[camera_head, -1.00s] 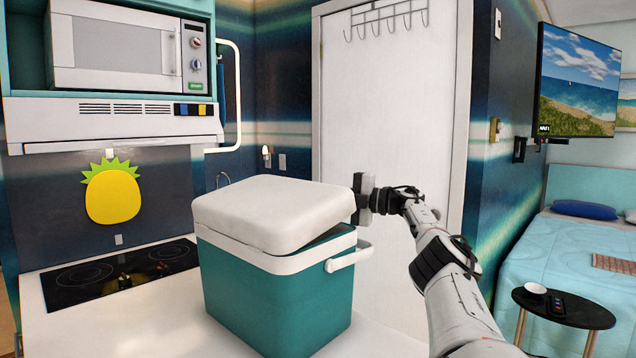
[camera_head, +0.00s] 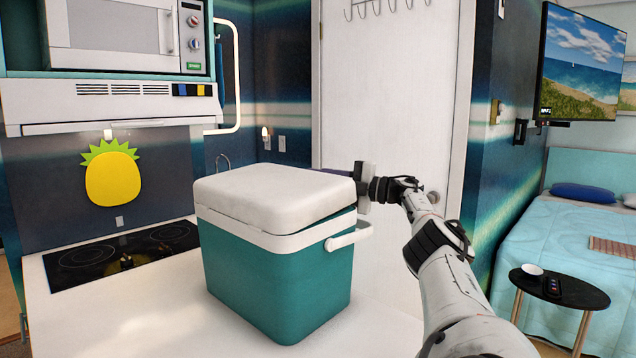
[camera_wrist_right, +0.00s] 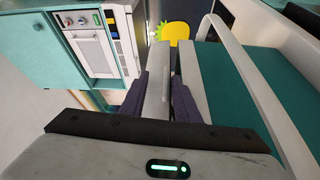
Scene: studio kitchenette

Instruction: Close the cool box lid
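The cool box (camera_head: 275,285) is a teal box with a white rim and a white side handle (camera_head: 348,237), standing upright on the white counter. Its white lid (camera_head: 270,195) is tilted slightly, with a narrow dark gap above the rim at the right side. My right gripper (camera_head: 359,186) is at the lid's right edge. In the right wrist view, the right gripper's dark fingers (camera_wrist_right: 166,98) lie against both faces of the lid (camera_wrist_right: 159,75), with the teal body (camera_wrist_right: 215,80) to their right. My left gripper is not in view.
A black cooktop (camera_head: 122,255) lies left of the box, below a hood (camera_head: 110,105) and a microwave (camera_head: 120,35). A white door (camera_head: 390,80) stands behind. A small round table (camera_head: 560,288) and a bed (camera_head: 590,240) are at the right. The counter before the cooktop is clear.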

